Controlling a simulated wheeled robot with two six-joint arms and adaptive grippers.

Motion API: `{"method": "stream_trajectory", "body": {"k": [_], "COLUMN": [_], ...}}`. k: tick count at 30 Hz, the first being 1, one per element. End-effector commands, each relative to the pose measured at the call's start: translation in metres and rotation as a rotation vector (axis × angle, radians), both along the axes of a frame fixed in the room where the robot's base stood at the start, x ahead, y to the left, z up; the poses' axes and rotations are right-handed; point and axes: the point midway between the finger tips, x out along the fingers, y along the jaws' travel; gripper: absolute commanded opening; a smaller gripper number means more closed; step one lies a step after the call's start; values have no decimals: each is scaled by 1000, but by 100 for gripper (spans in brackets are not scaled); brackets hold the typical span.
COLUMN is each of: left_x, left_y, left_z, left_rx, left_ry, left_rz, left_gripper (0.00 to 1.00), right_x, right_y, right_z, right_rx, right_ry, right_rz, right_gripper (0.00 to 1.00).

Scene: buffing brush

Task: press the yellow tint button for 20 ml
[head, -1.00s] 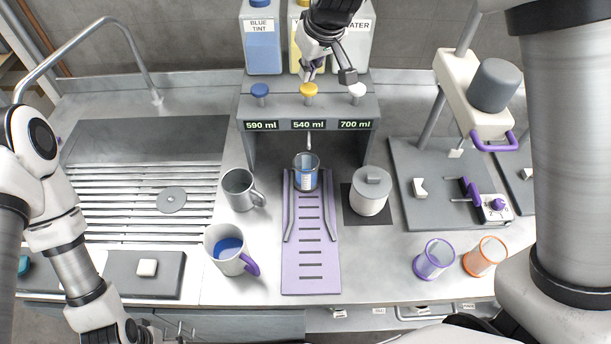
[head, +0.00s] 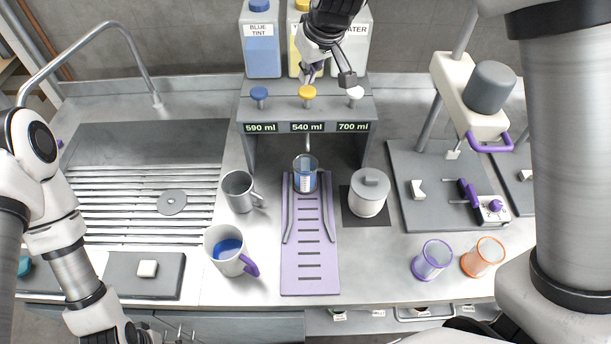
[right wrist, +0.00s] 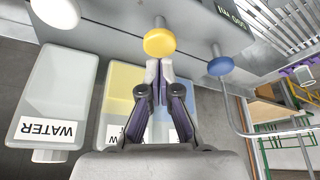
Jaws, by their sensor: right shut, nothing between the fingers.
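My right gripper (head: 310,76) is shut and empty, just behind and above this button. In the right wrist view, the closed fingertips (right wrist: 158,64) point at the yellow button (right wrist: 159,41); whether they touch it I cannot tell. A clear beaker (head: 305,175) with blue liquid stands under the spout. My left arm hangs at the lower left; its gripper is at the bottom edge, too cut off to judge.
The blue button (head: 259,93) and white button (head: 355,93) flank the yellow one. Tint and water bottles (head: 262,50) stand behind. A lidded grey-white jar (head: 369,195) and two mugs (head: 239,190) stand beside the purple ramp (head: 311,270). The press stand is at right.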

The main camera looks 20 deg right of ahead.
Motion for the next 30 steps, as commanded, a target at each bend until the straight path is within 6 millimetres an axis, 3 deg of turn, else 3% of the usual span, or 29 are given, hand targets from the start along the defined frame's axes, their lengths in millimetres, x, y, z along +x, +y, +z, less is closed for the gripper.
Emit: {"method": "stream_trajectory", "body": {"k": [30], "left_x": [0], "left_y": [0], "left_z": [-27], "left_rx": [0], "left_ry": [0], "left_rz": [0], "left_gripper": [79], "right_x": [-1], "right_y": [0], "right_z": [-34], "right_rx": [1], "right_ry": [2], "right_rz": [-1], "right_gripper": [0]}}
